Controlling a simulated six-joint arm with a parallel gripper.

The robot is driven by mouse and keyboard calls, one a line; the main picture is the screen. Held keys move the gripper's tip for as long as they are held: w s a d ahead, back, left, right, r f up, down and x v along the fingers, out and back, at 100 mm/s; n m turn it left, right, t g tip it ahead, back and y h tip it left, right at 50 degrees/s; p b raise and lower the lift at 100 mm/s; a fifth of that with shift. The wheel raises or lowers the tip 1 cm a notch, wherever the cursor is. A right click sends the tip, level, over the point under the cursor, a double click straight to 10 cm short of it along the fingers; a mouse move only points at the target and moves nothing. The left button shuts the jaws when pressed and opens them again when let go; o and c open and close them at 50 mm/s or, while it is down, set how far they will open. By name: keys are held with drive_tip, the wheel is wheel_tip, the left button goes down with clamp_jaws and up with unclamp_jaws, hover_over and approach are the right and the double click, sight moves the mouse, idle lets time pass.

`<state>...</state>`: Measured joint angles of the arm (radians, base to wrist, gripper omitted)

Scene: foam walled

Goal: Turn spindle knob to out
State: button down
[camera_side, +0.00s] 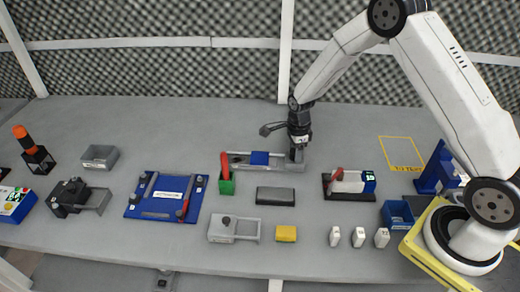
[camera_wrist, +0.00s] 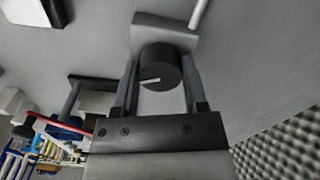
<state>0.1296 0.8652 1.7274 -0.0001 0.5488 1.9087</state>
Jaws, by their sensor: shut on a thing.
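The spindle knob (camera_wrist: 160,72) is a dark round cap with a short white pointer line, seen in the wrist view. The line points to the left and slightly down. A grey block (camera_wrist: 165,32) lies just beyond it. My gripper (camera_wrist: 159,84) has one finger on each side of the knob and is shut on it. The knob is hidden there by the fingers. I cannot read any "out" marking.
A green holder (camera_side: 226,185) with a red-handled item stands left of the fixture. A dark grey block (camera_side: 275,196) lies in front. A fixture with a red handle (camera_side: 348,183) stands to the right. The table between it and my gripper is clear.

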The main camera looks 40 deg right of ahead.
drive_tip(key=m, duration=0.5)
drive_tip(key=shift+m, duration=0.3)
drive_tip(key=m, duration=0.5)
drive_tip(key=shift+m, duration=0.3)
drive_tip(key=shift+c, duration=0.6)
unclamp_jaws()
drive_tip(key=shift+r, duration=3.9)
